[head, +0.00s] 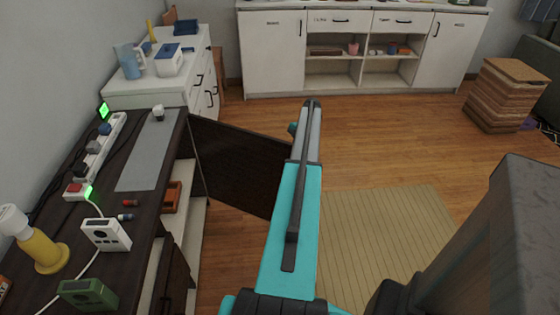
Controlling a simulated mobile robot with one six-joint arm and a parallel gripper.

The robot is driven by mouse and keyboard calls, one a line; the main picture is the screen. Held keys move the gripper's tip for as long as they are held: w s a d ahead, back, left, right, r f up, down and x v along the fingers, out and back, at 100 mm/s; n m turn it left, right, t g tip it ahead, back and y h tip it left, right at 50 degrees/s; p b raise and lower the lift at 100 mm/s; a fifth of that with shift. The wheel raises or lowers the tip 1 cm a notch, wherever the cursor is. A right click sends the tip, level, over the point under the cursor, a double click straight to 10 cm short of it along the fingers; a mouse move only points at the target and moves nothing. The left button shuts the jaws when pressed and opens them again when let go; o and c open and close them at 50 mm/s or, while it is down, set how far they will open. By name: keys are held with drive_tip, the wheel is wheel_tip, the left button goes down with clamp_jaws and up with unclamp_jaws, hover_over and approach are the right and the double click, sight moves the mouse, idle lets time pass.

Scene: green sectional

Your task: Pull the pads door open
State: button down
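A dark wooden cabinet (139,215) stands along the left wall. One dark door (240,165) of it is swung well out into the room, showing pale shelves behind. No label reading "pads" can be made out, so I cannot tell which door bears that name. My teal arm reaches up the middle of the picture and overlaps the far edge of the open door. My gripper is hidden behind it, so contact with a door cannot be seen.
A reddish-brown box (172,197) sits on a cabinet shelf. The cabinet top holds a power strip (97,155), a yellow-and-white object (38,245) and small devices. White drawers (205,75) stand behind. Wooden floor and a beige rug (385,230) lie open.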

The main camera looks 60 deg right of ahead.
drive_tip(key=shift+d, duration=0.3)
drive_tip(key=shift+w, duration=0.2)
drive_tip(key=c, duration=1.8)
unclamp_jaws()
drive_tip(key=shift+w+a, duration=0.1)
drive_tip(key=shift+c, duration=0.2)
drive_tip(key=shift+r, duration=0.1)
